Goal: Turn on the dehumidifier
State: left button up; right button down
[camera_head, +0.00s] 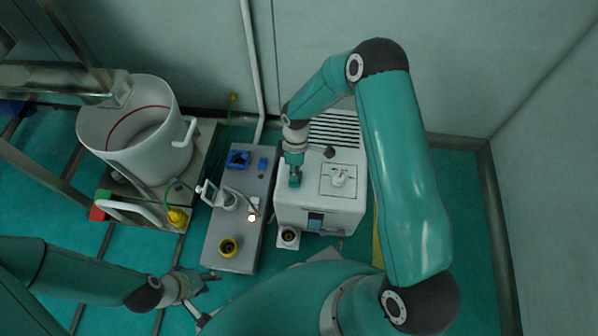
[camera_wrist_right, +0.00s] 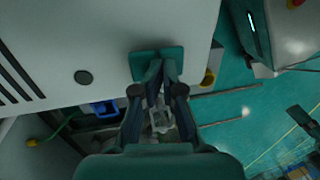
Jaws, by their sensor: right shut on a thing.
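The dehumidifier, a white box (camera_head: 318,208) with dark vent slots and a raised square panel with a round fitting on top, stands against the back wall in the head view. It fills the upper left of the right wrist view (camera_wrist_right: 90,35). My right gripper (camera_head: 294,180) points down at the left side of the box's top. In the right wrist view its fingers (camera_wrist_right: 158,66) are closed together, with teal pads against the white surface. What they grip is hidden by the fingers. My left gripper (camera_head: 205,296) is low at the left, its fingers apart and empty.
A grey panel (camera_head: 222,246) with blue and yellow fittings and a pipe stands left of the box. A white bucket (camera_head: 165,160) sits on a stand further left. A wall closes off the right side; green floor (camera_head: 465,220) is free there.

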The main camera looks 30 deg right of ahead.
jog(key=p+v, duration=0.2)
jog(key=v, duration=0.1)
jog(key=p+v, duration=0.1)
jog(key=shift+s+a+r, duration=0.25)
jog(key=s+a+p+v, duration=0.1)
jog(key=p+v, duration=0.1)
jog(key=v, duration=0.7)
jog(key=shift+s+r, duration=0.3)
jog(key=shift+r, duration=0.05)
jog(key=s+a+f+m+t+y, duration=0.1)
jog(key=s+a+f+m, duration=0.3)
jog(key=s+m, duration=0.2)
jog(key=s+a+f+m+t+y, duration=0.1)
jog(key=s+a+f+m, duration=0.4)
jog(key=s, duration=0.5)
jog(key=shift+a+m+t+y, duration=0.3)
jog(key=shift+m, duration=0.6)
jog(key=shift+f, duration=0.1)
